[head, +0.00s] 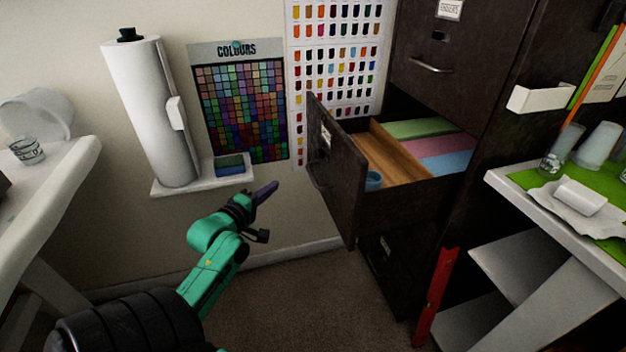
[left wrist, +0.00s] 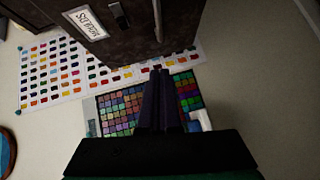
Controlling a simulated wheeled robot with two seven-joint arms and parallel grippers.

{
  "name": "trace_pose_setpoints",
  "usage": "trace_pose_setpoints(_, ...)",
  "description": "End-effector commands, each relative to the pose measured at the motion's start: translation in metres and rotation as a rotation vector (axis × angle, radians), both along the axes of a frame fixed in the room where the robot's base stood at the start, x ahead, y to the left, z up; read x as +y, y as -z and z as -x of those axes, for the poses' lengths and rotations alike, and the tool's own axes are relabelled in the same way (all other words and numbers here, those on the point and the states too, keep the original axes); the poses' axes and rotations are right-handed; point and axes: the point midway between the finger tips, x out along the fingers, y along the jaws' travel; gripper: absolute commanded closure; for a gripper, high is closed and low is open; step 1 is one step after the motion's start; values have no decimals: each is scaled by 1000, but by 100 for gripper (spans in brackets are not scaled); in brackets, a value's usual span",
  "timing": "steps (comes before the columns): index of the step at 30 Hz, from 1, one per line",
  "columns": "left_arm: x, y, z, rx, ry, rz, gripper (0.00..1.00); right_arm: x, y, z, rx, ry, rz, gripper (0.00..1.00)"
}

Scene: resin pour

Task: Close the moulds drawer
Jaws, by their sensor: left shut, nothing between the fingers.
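The moulds drawer (head: 338,170) is pulled open from the dark cabinet in the head view. Inside are a wooden divider (head: 397,152), green, pink and blue contents, and a small blue cup (head: 373,181). In the left wrist view the drawer front (left wrist: 185,25) fills the top, with its label (left wrist: 88,22) upside down and its handle (left wrist: 157,18). My left gripper (head: 268,190) is shut and empty, left of the drawer front and apart from it in the head view. Its dark fingers show in the left wrist view (left wrist: 160,95). My right gripper is out of view.
A closed drawer (head: 440,45) sits above the open one. A paper roll (head: 155,110) and a sponge (head: 229,165) stand on a wall shelf at left. A worktop with cups (head: 597,143) is at right. A red level (head: 436,295) stands below the drawer.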

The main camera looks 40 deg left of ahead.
Motion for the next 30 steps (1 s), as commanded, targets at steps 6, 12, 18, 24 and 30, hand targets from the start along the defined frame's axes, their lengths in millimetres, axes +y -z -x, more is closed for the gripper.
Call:
trace_pose_setpoints(6,9,7,-49,-2,1,-2,100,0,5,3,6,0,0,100)
trace_pose_setpoints(12,4,14,-86,-1,0,2,100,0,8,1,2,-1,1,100)
trace_pose_setpoints(18,-8,19,-103,2,0,-2,100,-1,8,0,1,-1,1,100)
trace_pose_setpoints(24,-10,19,-105,3,0,-4,100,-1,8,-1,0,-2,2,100)
trace_pose_setpoints(30,-10,19,-105,2,0,-3,100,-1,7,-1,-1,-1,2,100)
